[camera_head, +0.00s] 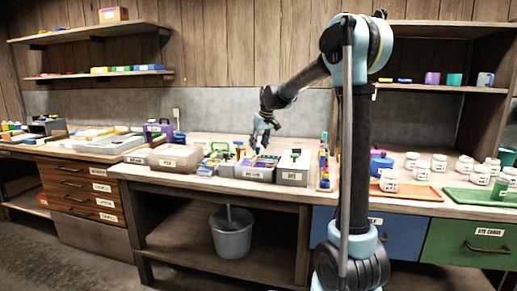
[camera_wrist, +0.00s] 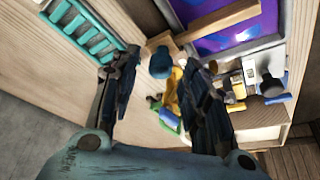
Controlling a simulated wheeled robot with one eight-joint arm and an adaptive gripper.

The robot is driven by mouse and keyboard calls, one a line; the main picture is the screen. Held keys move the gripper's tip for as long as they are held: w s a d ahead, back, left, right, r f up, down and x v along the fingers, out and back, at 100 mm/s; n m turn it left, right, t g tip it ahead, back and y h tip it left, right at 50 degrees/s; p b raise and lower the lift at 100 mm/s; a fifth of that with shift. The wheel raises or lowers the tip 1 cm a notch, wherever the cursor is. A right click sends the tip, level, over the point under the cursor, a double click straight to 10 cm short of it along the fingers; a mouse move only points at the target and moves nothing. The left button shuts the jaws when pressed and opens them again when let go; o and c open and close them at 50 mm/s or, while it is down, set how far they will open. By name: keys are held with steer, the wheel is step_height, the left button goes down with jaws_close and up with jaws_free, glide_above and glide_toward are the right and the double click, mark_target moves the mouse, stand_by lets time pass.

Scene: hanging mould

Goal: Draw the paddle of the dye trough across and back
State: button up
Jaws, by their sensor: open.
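The dye trough (camera_wrist: 240,38) shows at the top of the wrist view as a pale-rimmed tray of purple and blue dye. A wooden bar (camera_wrist: 218,26), apparently the paddle, lies across it. A dark blue knob (camera_wrist: 160,62) appears near the bar's left end; I cannot tell whether they are joined. In the head view the trough (camera_head: 262,160) is small, on the bench below my gripper. My gripper (camera_head: 262,137) is open and points down over the bench. In the wrist view the knob appears between its fingers (camera_wrist: 155,75), with no contact clear.
A teal slotted rack (camera_wrist: 85,27) lies left in the wrist view. A grey box (camera_head: 291,171) stands right of the trough, and a beige box (camera_head: 177,159) stands left. White jars (camera_head: 390,180) stand on trays at right. A bucket (camera_head: 231,235) is under the bench.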

steer(key=shift+x, duration=0.95)
jaws_close()
